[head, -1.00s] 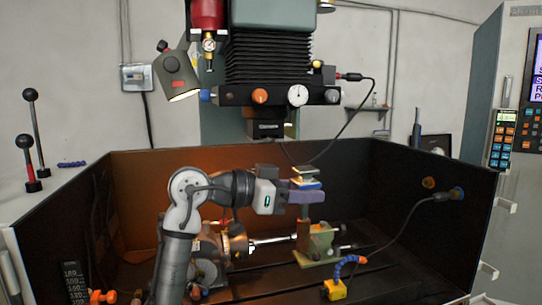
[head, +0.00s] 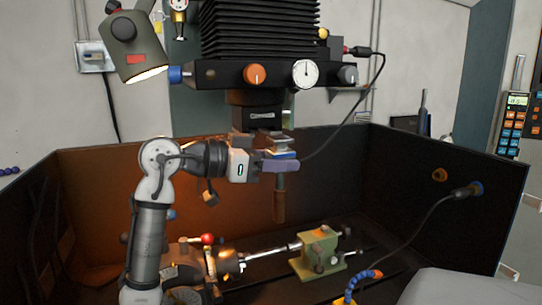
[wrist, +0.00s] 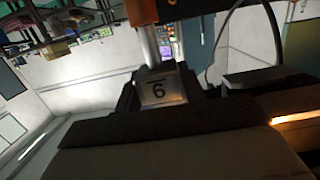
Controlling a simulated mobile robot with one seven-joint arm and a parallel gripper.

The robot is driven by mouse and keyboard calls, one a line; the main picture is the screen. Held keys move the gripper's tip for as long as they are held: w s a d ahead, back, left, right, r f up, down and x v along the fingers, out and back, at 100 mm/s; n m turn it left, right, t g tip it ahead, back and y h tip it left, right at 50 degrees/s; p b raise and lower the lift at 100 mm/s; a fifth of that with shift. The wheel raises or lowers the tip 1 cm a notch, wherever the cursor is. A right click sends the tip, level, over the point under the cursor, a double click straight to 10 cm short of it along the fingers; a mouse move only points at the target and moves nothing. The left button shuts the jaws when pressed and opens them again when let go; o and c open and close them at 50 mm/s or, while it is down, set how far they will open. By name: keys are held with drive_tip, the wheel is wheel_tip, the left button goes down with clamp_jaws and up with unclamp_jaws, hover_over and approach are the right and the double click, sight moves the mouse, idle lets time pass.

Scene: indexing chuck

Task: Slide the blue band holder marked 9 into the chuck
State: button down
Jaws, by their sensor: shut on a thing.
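My gripper (head: 264,163) is shut on the blue band holder (head: 282,155), held upright with a brown shaft (head: 279,204) hanging below the jaws. In the wrist view, a pale plate (wrist: 160,88) between the fingers bears a black digit with a bar above it; it looks upside down, and 9 or 6 is hard to tell. The dark chuck block (head: 262,117) hangs under the machine head. The holder's top is just below and slightly right of it; whether they touch cannot be told.
A green fixture block (head: 318,252) and a brass-coloured rotary unit (head: 212,265) stand on the machine bed below. A lamp (head: 133,48) hangs at upper left. A black cable (head: 340,135) loops right of the holder. Dark enclosure walls (head: 410,185) surround the bed.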

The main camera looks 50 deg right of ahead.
drive_tip(key=shift+a+r, duration=0.15)
drive_tip(key=shift+r, duration=0.05)
idle(0.3)
drive_tip(key=shift+w+d+p, duration=0.25)
drive_tip(key=shift+w+p, duration=0.3)
drive_tip(key=shift+p, duration=0.05)
drive_tip(key=shift+w+d+p, duration=0.45)
drive_tip(key=shift+w, duration=0.3)
drive_tip(key=shift+w+d+p, duration=0.4)
drive_tip(key=shift+w+p, duration=0.05)
drive_tip(key=shift+w, duration=0.25)
